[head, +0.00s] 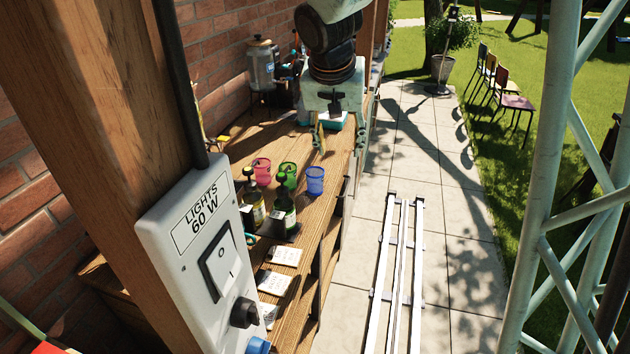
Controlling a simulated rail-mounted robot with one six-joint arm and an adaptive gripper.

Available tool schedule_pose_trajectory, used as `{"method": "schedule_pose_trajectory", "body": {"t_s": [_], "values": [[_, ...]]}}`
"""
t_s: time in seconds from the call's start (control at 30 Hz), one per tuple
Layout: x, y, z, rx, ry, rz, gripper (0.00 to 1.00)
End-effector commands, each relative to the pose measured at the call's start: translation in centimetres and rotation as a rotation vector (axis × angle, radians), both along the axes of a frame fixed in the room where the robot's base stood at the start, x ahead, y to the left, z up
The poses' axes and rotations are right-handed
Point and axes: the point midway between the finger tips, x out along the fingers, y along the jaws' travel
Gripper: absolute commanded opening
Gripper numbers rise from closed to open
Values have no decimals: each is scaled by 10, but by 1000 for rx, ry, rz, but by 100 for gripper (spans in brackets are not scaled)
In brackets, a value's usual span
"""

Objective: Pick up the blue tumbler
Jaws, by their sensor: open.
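The blue tumbler (315,181) stands upright on the wooden table (312,234), near its right edge. It is the rightmost of three tumblers in a row. My gripper (321,142) hangs above and just behind the blue tumbler, fingers pointing down. Its fingers are apart, with nothing seen between them. The gripper does not appear to touch the tumbler.
A green tumbler (287,174) and a pink tumbler (261,169) stand left of the blue one. Dark bottles (283,207) stand in front of them. White cards (286,256) lie nearer. A light-switch box (200,245) and post block the left foreground. A drink dispenser (263,66) stands behind.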

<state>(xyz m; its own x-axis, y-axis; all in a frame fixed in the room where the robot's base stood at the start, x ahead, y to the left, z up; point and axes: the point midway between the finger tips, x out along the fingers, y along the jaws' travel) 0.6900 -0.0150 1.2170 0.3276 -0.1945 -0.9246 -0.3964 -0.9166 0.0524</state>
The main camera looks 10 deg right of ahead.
Motion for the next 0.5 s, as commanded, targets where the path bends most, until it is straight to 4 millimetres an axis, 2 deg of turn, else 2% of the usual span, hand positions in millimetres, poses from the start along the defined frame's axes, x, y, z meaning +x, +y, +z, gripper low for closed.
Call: {"method": "schedule_pose_trajectory", "body": {"t_s": [0.5], "values": [[86,21,-49,18,-16,-56,43]]}}
